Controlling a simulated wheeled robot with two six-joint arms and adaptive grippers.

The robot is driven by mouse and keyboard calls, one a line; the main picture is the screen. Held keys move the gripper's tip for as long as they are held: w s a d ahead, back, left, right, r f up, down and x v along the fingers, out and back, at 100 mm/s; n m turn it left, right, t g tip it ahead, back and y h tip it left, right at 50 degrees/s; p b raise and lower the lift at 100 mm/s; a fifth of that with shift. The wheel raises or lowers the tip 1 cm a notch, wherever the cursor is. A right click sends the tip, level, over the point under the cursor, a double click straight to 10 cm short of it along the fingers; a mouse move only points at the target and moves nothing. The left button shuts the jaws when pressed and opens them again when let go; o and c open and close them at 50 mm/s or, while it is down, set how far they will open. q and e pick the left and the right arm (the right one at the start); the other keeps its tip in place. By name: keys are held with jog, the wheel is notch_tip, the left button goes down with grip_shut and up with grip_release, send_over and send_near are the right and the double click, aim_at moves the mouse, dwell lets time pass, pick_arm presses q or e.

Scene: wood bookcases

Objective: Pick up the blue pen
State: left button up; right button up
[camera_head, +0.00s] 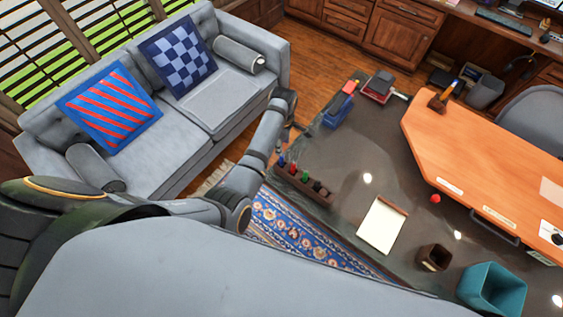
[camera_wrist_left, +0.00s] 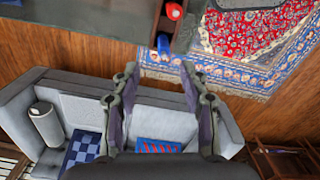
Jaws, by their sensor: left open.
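The blue pen (camera_head: 281,160) stands at the sofa end of a dark pen rack (camera_head: 318,190) on the dark desk, with a red pen beside it. In the left wrist view the blue pen (camera_wrist_left: 163,42) shows at the top, just beyond the fingertips, next to a red pen (camera_wrist_left: 173,10). My left gripper (camera_wrist_left: 160,68) is open, with nothing between its fingers. In the head view my left arm reaches past the desk's left edge, and its gripper (camera_head: 291,131) is small and partly hidden there. My right gripper does not show.
The glossy desk (camera_head: 345,165) also bears a blue stapler-like object (camera_head: 338,110), a notepad (camera_head: 383,226), a brown cup (camera_head: 434,257) and a teal bin (camera_head: 492,288). A grey sofa (camera_head: 235,100) stands left, and a patterned rug (camera_head: 300,230) lies below.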

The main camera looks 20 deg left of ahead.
aim_at(282, 162)
pick_arm(q)
jog(key=shift+f, duration=1.8)
jog(key=f+b, duration=0.2)
jog(key=f, duration=0.1)
jog(key=f+b, duration=0.1)
jog(key=shift+s+a+f, duration=0.15)
jog(key=shift+s+f, duration=0.1)
jog(key=shift+s, duration=0.1)
jog(key=shift+f+b, duration=0.3)
jog(key=shift+w+r, duration=0.15)
jog(key=shift+c, duration=0.5)
grip_shut()
